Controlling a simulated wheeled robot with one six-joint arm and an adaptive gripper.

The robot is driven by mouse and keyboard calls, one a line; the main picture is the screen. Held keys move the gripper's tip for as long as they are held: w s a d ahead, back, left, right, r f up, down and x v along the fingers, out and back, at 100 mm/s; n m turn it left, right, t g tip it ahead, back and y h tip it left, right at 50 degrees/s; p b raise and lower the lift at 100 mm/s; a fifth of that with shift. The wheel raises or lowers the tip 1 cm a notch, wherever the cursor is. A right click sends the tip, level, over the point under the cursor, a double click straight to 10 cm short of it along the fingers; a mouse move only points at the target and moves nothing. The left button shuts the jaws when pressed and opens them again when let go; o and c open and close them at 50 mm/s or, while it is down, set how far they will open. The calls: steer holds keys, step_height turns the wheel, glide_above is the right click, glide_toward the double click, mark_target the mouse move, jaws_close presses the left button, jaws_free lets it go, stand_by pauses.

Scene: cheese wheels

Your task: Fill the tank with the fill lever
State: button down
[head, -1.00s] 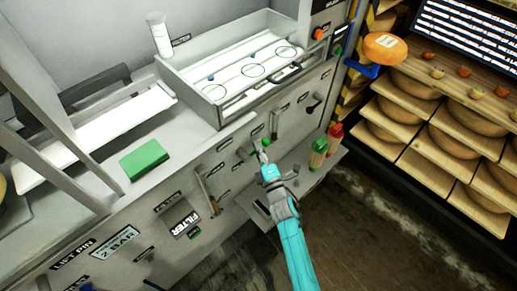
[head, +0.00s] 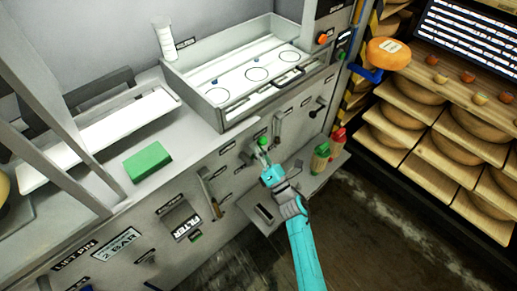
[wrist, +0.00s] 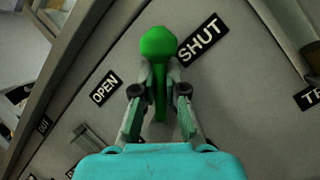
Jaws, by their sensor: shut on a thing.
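A lever with a round green knob (wrist: 158,44) and a green stem sticks out of the grey machine front. My gripper (wrist: 159,90) is shut on the stem, just below the knob. The lever lies between an OPEN label (wrist: 104,88) and a SHUT label (wrist: 201,39), with the knob close to SHUT. In the head view my gripper (head: 262,153) holds it below a white open basin (head: 219,108) with circles and small blue parts on its floor. I cannot tell whether this basin is the tank, and no liquid shows clearly.
Other handles stick out close by, among them a lever (head: 209,191) on the left and another (head: 318,107) on the right. A green bottle (head: 321,155) and a red one stand on a low shelf. A cheese rack (head: 455,135) stands at the right.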

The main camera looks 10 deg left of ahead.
steer(key=shift+n, duration=0.3)
steer(key=c, duration=1.2)
jaws_free()
steer(key=shift+s, duration=0.1)
steer(key=v, duration=1.2)
steer(key=shift+d, duration=0.15)
